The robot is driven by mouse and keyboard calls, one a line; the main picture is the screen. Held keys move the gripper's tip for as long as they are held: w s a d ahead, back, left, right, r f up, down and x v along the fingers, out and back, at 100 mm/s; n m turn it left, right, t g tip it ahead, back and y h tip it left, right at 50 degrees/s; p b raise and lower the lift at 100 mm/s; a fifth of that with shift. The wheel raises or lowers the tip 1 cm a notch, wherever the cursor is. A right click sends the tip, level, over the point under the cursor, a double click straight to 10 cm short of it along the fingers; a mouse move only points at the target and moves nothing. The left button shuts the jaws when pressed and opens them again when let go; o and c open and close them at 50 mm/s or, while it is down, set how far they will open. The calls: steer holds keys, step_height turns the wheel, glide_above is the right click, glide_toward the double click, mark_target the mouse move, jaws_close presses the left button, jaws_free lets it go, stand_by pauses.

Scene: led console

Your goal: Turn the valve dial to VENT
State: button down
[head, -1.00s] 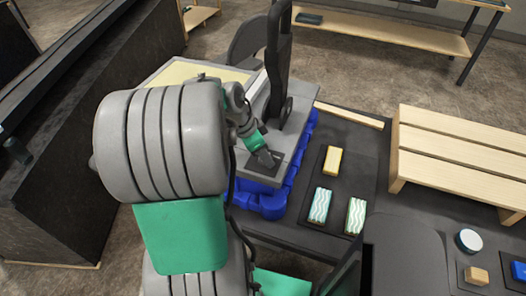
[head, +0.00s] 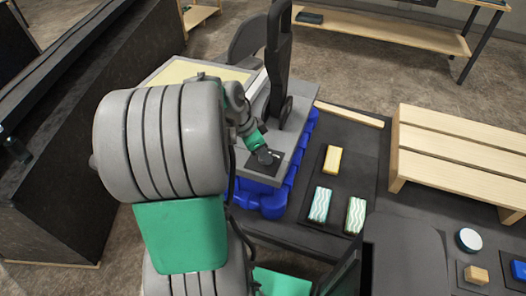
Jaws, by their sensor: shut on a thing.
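My gripper (head: 267,156) is at the end of the grey and green arm, low over a dark square plate (head: 262,169) on the grey console (head: 288,150). It is shut on a small dark round thing at that plate, which I take to be the valve dial. The fingers and wrist cover much of it. No VENT marking or dial pointer is readable from here.
The console rests on a blue base (head: 270,205). A tall black upright part (head: 279,60) stands behind my gripper. A yellow block (head: 333,159) and two wavy-patterned blocks (head: 319,205) lie to the right. A slatted wooden rack (head: 465,160) stands further right.

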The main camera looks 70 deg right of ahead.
steer(key=shift+n+b, duration=0.35)
steer(key=shift+n, duration=0.05)
steer(key=n+t+h+b, duration=0.1)
steer(key=n+b, duration=0.1)
steer(key=n, duration=0.1)
steer(key=shift+s+f+n, duration=0.1)
steer(key=shift+n, duration=0.3)
steer(key=n+t+b, duration=0.1)
steer(key=n, duration=0.1)
steer(key=n+t+b, duration=0.1)
steer(key=n, duration=0.1)
steer(key=shift+s+h, duration=0.15)
steer(key=shift+h, duration=0.25)
steer(key=n+t, duration=0.1)
steer(key=n, duration=0.1)
steer(key=n+b, duration=0.1)
steer(key=n, duration=0.2)
steer(key=shift+s+t+b, duration=0.15)
steer(key=shift+t+b, duration=0.15)
steer(key=shift+t, duration=0.1)
steer(key=n+t+y, duration=0.1)
steer(key=n, duration=0.3)
steer(key=shift+n, duration=0.3)
steer(key=c, duration=1)
jaws_free()
steer(key=v, duration=0.8)
steer(key=shift+s, duration=0.2)
